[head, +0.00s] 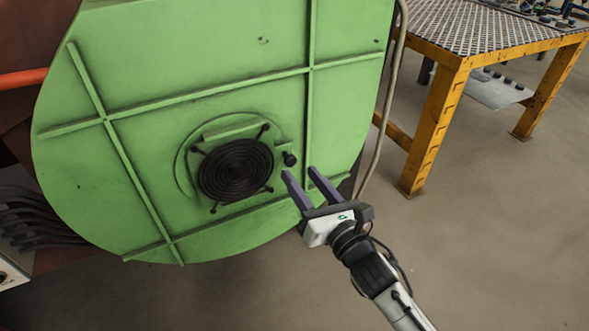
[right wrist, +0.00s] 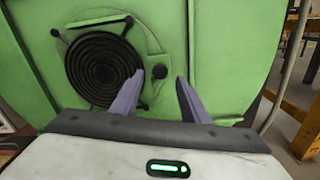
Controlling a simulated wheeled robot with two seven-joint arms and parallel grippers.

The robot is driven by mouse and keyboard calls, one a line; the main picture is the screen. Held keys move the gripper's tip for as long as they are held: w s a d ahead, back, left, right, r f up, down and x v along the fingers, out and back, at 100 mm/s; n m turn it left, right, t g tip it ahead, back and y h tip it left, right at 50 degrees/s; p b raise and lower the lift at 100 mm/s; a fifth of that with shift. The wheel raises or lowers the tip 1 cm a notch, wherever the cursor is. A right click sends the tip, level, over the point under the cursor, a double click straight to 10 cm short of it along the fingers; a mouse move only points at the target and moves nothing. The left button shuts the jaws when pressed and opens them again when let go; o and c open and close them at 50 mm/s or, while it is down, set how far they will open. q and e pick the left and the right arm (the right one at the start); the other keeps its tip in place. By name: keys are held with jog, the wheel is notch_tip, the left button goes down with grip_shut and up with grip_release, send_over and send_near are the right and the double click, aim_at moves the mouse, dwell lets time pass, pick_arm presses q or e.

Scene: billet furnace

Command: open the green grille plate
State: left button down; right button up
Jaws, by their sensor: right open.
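The green grille plate (head: 220,132) sits on the round green furnace face (head: 225,95), with a round black grille (head: 235,170) over its middle and dark fasteners around it. A small black knob (head: 290,159) stands out at its right side. The plate lies flat against the face. My right gripper (head: 298,171) is open and empty, its purple fingers pointing at the face just right of and below the knob. In the right wrist view the knob (right wrist: 160,71) shows between and beyond the fingertips (right wrist: 160,75). I cannot tell whether they touch anything. My left gripper is not in view.
A yellow-framed table (head: 440,110) with a mesh top stands at the right. A hose (head: 384,110) hangs along the furnace's right edge. Raised green ribs (head: 210,95) cross the face. Dark cables (head: 40,225) lie at the lower left. The floor at lower right is clear.

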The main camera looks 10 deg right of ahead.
aim_at(292, 164)
jog(key=shift+b+x, duration=0.3)
jog(key=shift+x, duration=1.9)
grip_shut()
